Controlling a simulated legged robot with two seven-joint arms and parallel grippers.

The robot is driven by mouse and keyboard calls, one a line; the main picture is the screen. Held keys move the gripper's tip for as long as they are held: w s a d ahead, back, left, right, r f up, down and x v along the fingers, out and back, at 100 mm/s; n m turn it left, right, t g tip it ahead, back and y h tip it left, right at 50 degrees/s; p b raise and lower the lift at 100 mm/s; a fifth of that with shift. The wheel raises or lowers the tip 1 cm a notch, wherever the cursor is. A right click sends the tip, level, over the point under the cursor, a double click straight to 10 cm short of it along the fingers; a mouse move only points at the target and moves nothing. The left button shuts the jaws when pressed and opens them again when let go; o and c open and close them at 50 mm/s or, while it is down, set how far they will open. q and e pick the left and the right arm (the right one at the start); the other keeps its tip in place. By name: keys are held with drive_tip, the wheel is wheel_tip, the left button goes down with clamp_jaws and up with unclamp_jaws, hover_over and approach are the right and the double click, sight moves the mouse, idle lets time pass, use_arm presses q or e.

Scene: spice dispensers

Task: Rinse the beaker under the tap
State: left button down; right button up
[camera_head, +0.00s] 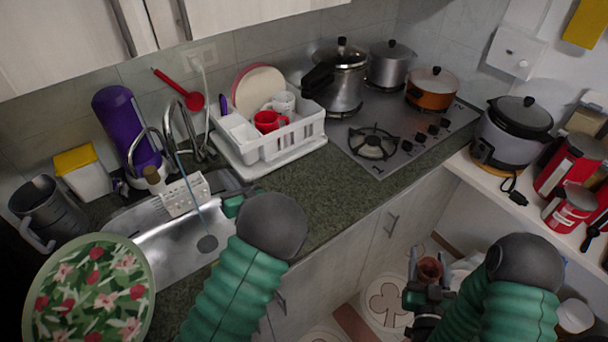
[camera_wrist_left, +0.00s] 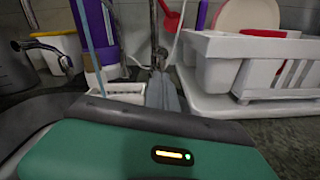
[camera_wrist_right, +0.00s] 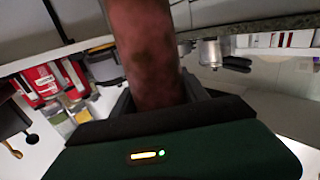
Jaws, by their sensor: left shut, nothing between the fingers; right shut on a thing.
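The reddish-brown beaker (camera_head: 430,268) is held in my right gripper (camera_head: 416,278), over the floor in front of the cabinets. In the right wrist view the beaker (camera_wrist_right: 145,55) stands between the fingers, with dark stains on its side. The tap (camera_head: 180,130) arches over the steel sink (camera_head: 165,245), and a thin blue stream of water (camera_head: 188,185) runs from it towards the drain. My left gripper is at the sink's right rim; in the left wrist view its fingers (camera_wrist_left: 163,95) are shut and empty.
A white dish rack (camera_head: 285,140) with a red mug (camera_head: 268,121) stands right of the sink. The hob (camera_head: 400,130) holds several pots. A floral plate (camera_head: 90,292) is at the sink's left front.

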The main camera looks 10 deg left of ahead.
sight(210, 150)
drive_tip(key=shift+r, duration=0.15)
use_arm(q)
drive_tip(key=x, duration=0.5)
use_arm(e)
drive_tip(key=shift+r+p, duration=0.65)
drive_tip(key=shift+p, duration=0.1)
drive_tip(key=shift+f, duration=0.1)
use_arm(q)
drive_tip(key=shift+r, duration=0.5)
drive_tip(key=shift+w, duration=0.1)
